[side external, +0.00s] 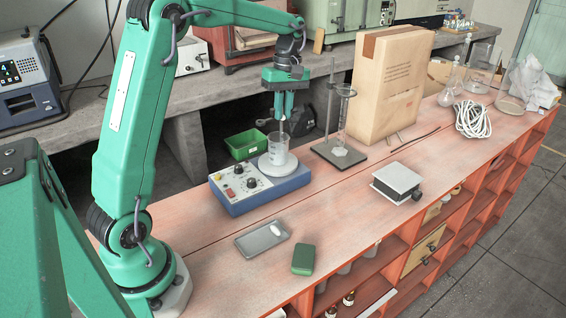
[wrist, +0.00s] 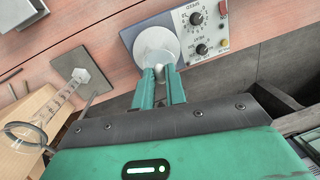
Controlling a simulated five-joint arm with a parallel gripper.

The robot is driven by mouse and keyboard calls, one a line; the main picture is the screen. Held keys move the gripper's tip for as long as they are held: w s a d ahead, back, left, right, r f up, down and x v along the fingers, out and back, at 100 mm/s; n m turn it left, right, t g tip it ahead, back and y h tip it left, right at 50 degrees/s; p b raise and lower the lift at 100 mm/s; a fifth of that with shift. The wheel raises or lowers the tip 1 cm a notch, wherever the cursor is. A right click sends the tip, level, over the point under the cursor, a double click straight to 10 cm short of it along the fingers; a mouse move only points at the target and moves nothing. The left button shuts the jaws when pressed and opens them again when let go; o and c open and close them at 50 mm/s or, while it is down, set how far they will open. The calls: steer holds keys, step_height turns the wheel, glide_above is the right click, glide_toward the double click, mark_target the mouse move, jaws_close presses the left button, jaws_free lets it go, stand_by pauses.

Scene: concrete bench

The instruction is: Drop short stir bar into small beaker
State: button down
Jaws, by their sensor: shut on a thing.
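The small beaker (side external: 279,160), clear glass, stands upright on the white round top (side external: 263,164) of the blue stirrer. My gripper (side external: 283,117) points down just above the beaker's mouth. In the wrist view my gripper (wrist: 161,72) is shut on a small white piece, the short stir bar (wrist: 158,69), which shows between the fingertips. The bar is over the stirrer's white top (wrist: 156,42) in that view. The beaker's glass is hard to make out there, so I cannot tell the exact alignment with its rim.
The blue stirrer (side external: 245,195) has knobs. In front lie a grey tray (side external: 253,243) with a white oval piece (side external: 276,230) and a green block (side external: 303,260). A stand with a glass cylinder (side external: 343,125), a cardboard box (side external: 388,85) and a small lab jack (side external: 397,182) are to the right.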

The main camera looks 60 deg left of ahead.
steer(key=shift+f, duration=0.1)
steer(key=shift+f, duration=2.9)
steer(key=c, duration=1.4)
jaws_free()
steer(key=shift+o, duration=0.2)
steer(key=shift+r, duration=0.1)
step_height(320, 180, up, 8)
steer(key=shift+w+a+f, duration=0.15)
steer(key=shift+w+f, duration=0.05)
steer(key=shift+w, duration=0.25)
